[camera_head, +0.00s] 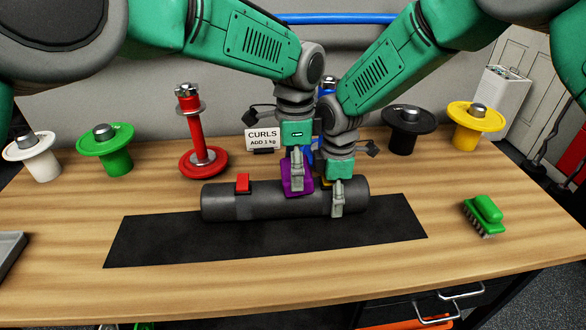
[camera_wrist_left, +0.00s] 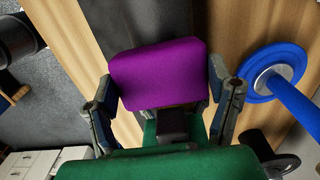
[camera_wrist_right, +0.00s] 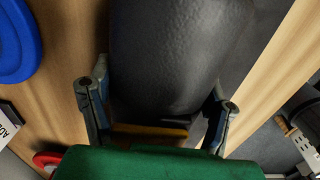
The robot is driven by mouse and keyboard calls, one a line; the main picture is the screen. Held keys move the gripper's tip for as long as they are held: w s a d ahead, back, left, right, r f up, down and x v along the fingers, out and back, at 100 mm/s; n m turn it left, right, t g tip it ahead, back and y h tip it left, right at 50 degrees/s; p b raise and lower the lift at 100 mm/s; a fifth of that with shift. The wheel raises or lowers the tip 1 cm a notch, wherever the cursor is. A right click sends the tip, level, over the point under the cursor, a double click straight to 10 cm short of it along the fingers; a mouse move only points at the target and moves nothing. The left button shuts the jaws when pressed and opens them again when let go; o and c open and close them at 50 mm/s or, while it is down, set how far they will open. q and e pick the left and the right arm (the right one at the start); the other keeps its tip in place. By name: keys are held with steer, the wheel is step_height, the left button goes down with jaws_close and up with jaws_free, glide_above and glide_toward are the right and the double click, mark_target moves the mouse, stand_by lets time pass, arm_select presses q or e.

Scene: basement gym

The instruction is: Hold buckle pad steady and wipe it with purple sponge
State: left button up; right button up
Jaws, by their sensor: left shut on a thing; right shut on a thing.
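The buckle pad, a dark grey padded roll (camera_head: 222,203) with a red buckle (camera_head: 243,184), lies across a black mat (camera_head: 270,240). My left gripper (camera_head: 297,170) is shut on the purple sponge (camera_head: 297,188), over the pad right of its middle. The sponge fills the space between the fingers in the left wrist view (camera_wrist_left: 160,72); it hides whether its underside touches the pad. My right gripper (camera_head: 338,198) is shut on the pad near its right end. In the right wrist view the pad (camera_wrist_right: 175,60) lies between the fingers, with a yellow-orange strip (camera_wrist_right: 150,131) close to the palm.
White (camera_head: 40,165), green (camera_head: 105,158), black (camera_head: 408,140) and yellow (camera_head: 472,135) discs stand along the back. A red weight post (camera_head: 195,135) and a CURLS sign (camera_head: 262,138) stand behind the pad. A green brush (camera_head: 485,213) lies right; a grey tray (camera_head: 8,250) sits at the left edge.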

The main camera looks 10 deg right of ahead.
arm_select(q)
steer(key=shift+o, duration=0.2)
steer(key=shift+s+d+r, duration=0.1)
steer(key=shift+d+r, duration=0.1)
steer(key=shift+r, duration=0.95)
steer(key=shift+s+d+r, duration=0.1)
steer(key=shift+d+r, duration=0.15)
steer(key=shift+r, duration=0.9)
steer(key=shift+d+r, duration=0.2)
steer(key=shift+r, duration=0.95)
steer(key=shift+c, duration=0.2)
steer(key=a+r, duration=0.1)
steer(key=a, duration=0.6)
steer(key=shift+f, duration=2.3)
steer(key=shift+f, duration=0.1)
steer(key=shift+a+f, duration=0.1)
steer(key=shift+f, duration=0.45)
steer(key=shift+f, duration=1.4)
